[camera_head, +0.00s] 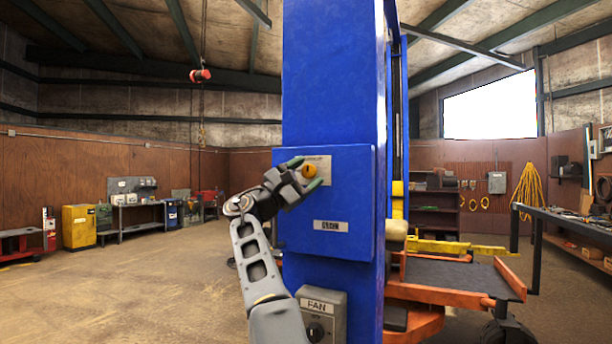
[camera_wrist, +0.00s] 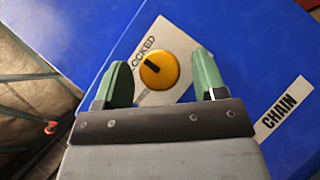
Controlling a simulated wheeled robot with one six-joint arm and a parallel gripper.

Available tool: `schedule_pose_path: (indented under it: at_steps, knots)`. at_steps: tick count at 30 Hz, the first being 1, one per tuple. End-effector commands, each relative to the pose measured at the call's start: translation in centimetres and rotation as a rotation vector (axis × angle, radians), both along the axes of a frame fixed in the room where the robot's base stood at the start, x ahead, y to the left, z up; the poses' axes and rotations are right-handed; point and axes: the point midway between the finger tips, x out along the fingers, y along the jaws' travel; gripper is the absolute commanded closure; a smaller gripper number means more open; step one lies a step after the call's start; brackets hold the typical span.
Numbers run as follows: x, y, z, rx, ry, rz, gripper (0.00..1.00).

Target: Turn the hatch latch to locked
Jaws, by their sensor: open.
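The hatch latch is a round yellow knob (camera_head: 309,171) with a black mark, on a pale label plate on the blue hatch (camera_head: 340,205). In the wrist view the knob (camera_wrist: 159,70) lies between and just beyond my gripper's (camera_wrist: 165,78) green fingertips. The word "LOCKED" shows on the plate (camera_wrist: 165,35), and other lettering is partly hidden by a finger. The black mark points toward the upper left in that view, off to the side of "LOCKED". My gripper (camera_head: 306,173) is open around the knob; I cannot tell if either finger touches it.
A "CHAIN" label (camera_wrist: 283,108) is on the hatch. Below it is a grey "FAN" switch box (camera_head: 320,315). The hatch is on a tall blue column (camera_head: 333,70). An orange lift platform (camera_head: 455,275) stands to the right. Open floor (camera_head: 130,290) lies to the left.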

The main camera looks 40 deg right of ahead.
Motion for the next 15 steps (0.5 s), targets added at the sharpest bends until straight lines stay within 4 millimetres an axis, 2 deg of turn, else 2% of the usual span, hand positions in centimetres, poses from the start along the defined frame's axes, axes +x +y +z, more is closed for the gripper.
schedule_pose_path:
  at_steps: [4, 8, 15]
  knots:
    - [0.0, 0.2, -0.2, 0.0, 0.0, 0.0, 0.36]
    - [0.2, 1.3, -1.0, 0.0, 0.001, 0.001, 0.36]
    - [0.6, 5.5, -3.5, -0.001, 0.0, 0.005, 0.36]
